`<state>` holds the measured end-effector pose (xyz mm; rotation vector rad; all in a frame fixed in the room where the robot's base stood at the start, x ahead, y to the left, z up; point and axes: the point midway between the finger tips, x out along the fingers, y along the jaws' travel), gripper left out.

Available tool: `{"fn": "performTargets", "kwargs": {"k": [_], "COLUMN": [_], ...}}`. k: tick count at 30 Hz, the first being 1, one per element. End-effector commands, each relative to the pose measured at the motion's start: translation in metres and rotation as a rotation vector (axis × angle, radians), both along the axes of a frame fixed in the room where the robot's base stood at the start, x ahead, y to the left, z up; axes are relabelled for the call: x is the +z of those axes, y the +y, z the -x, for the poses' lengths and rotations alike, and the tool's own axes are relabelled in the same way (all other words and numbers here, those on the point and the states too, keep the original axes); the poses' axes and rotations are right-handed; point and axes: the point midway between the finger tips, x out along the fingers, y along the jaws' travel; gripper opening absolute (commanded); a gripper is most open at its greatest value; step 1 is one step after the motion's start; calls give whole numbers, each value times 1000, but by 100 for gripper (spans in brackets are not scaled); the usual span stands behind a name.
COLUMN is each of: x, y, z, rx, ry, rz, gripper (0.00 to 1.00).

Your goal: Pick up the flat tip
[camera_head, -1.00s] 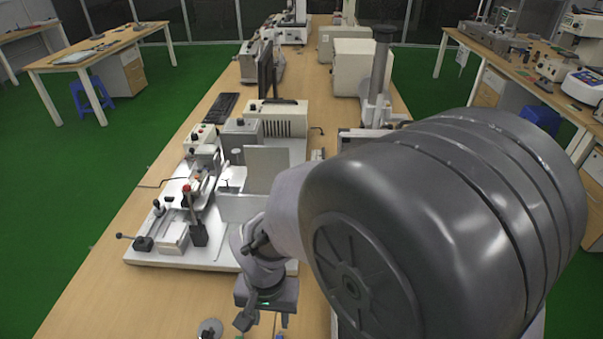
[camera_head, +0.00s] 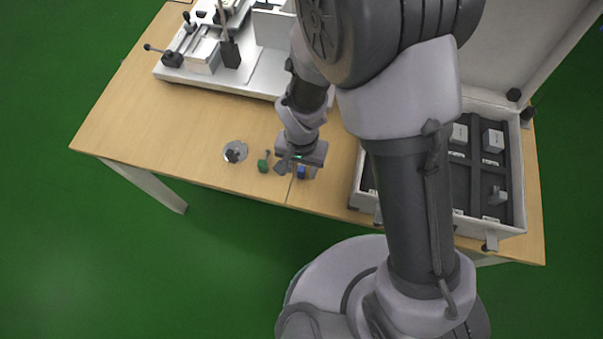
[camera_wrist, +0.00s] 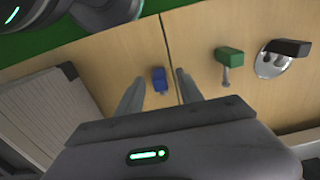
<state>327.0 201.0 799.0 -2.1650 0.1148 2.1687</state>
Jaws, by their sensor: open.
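A small tip with a blue block (camera_head: 302,172) lies on the wooden table near its front edge; it also shows in the wrist view (camera_wrist: 159,81). A tip with a green block (camera_head: 263,166) and a thin metal shaft lies to its left in the head view; the wrist view shows it to the right (camera_wrist: 229,57). I cannot tell which one is the flat tip. My gripper (camera_head: 296,169) is open and empty above the table. In the wrist view the blue tip appears between its two fingers (camera_wrist: 159,76), apart from both.
A round metal disc (camera_head: 229,154) with a dark piece on it lies left of the green tip. An open case (camera_head: 515,170) with dark compartments stands to the right. A white-based machine (camera_head: 185,73) stands at the back. The table's left front is clear.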

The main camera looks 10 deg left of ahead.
Motion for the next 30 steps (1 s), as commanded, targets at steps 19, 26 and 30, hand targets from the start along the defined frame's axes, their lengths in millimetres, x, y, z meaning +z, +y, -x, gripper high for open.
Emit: {"fn": "performTargets", "kwargs": {"k": [19, 26, 30], "x": [-7, -2, 16], "y": [1, 1, 1], "z": [0, 0, -1], "rx": [1, 1, 1], "ry": [-1, -1, -2], "rz": [-1, -2, -2], "gripper": [0, 0, 0]}}
